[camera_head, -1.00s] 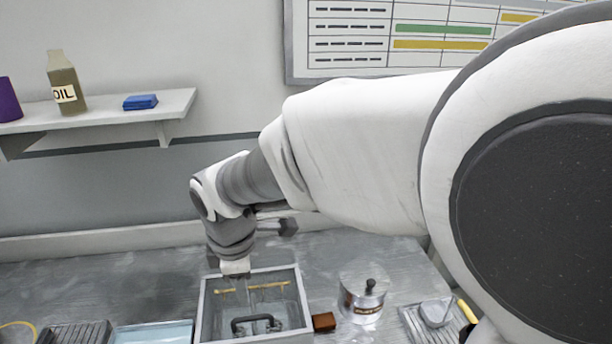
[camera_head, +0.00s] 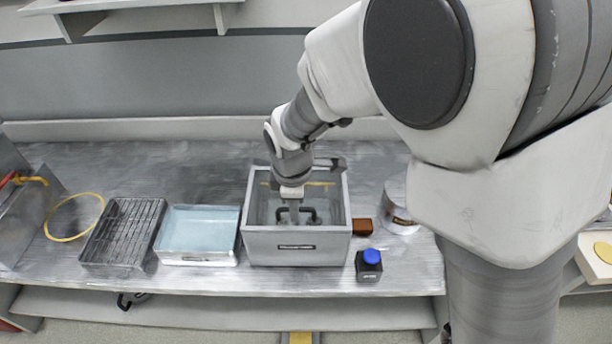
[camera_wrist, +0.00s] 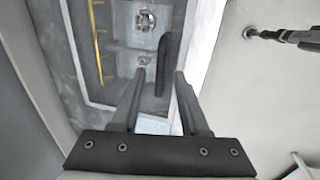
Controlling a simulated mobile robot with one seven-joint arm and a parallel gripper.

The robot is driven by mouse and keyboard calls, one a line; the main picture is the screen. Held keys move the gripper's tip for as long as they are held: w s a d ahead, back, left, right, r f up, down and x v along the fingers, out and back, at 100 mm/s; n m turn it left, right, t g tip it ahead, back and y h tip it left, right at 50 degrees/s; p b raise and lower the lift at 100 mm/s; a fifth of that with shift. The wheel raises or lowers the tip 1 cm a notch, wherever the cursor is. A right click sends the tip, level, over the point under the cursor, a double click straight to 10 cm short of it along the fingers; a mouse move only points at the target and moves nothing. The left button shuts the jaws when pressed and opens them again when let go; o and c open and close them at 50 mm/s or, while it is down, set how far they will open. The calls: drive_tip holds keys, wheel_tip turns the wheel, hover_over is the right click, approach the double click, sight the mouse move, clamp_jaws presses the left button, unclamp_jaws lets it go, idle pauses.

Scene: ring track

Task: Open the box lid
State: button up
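The grey box (camera_head: 297,252) stands on the bench near its front edge, with a label on its front wall. A dark handle (camera_head: 312,213) and yellow strips show within its rim; I cannot tell clearly how the lid lies. My gripper (camera_head: 291,210) points down over the box, close beside the handle. In the wrist view, my gripper (camera_wrist: 159,76) is open, its two fingers apart. The dark handle (camera_wrist: 168,62) shows between and beyond the fingertips, nearer the right finger. I cannot tell whether they touch.
Left of the box are a pale blue tray (camera_head: 199,232), a black rack (camera_head: 122,232) and a yellow ring (camera_head: 75,237). At right are a brown block (camera_head: 362,227), a metal pot (camera_head: 396,207) and a dark bottle with a blue cap (camera_head: 369,265). The bench behind is clear.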

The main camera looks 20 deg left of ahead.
clamp_jaws()
idle(1.3)
